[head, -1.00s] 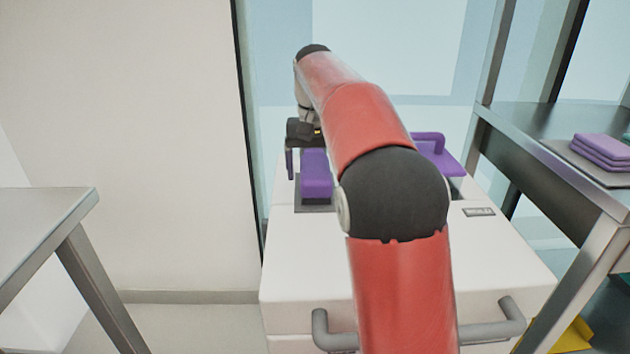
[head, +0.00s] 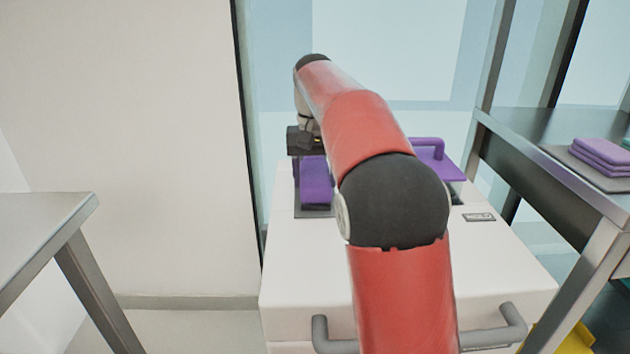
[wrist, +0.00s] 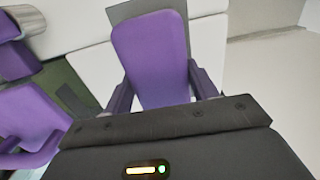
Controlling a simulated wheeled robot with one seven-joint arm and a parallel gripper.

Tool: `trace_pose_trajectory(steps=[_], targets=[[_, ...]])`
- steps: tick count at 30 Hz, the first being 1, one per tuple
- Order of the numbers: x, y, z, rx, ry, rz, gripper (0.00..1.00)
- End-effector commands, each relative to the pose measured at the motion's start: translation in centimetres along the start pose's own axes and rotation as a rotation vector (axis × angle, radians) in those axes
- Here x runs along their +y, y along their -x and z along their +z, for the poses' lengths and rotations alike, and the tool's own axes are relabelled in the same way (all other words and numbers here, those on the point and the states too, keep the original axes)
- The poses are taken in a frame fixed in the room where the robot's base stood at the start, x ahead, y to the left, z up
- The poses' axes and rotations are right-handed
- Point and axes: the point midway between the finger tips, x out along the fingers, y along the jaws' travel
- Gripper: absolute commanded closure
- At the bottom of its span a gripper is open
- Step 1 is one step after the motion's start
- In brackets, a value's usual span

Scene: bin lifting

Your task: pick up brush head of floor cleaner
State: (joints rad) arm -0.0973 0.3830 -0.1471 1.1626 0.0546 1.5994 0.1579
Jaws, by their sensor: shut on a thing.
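The brush head appears to be the purple block (head: 317,185) on a dark grey pad on top of the white cabinet. In the wrist view the purple block (wrist: 150,50) lies between the two dark fingers of my gripper (wrist: 160,88). The fingers are shut on its two sides. In the head view my gripper (head: 303,142) is over the far left part of the block, partly hidden by my arm. I cannot tell whether the block is clear of the pad.
A purple lid with a handle (head: 435,155) sits at right on the white cabinet (head: 300,275), partly behind my arm. A metal table with folded purple cloths (head: 600,150) stands at right. Another table (head: 45,215) stands at left. A wall is close at left.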

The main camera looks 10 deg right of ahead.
Motion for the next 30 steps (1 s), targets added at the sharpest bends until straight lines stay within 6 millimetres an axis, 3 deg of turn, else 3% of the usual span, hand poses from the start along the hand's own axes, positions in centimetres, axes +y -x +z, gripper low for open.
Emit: trace_pose_trajectory(steps=[8, 18, 30], targets=[[0.0, 1.7, -0.1, 0.003, 0.0, -0.001, 0.85], [0.0, 7.8, -0.1, 0.004, 0.0, -0.001, 0.85], [0.0, 10.1, -0.1, 0.001, -0.001, 0.0, 0.85]])
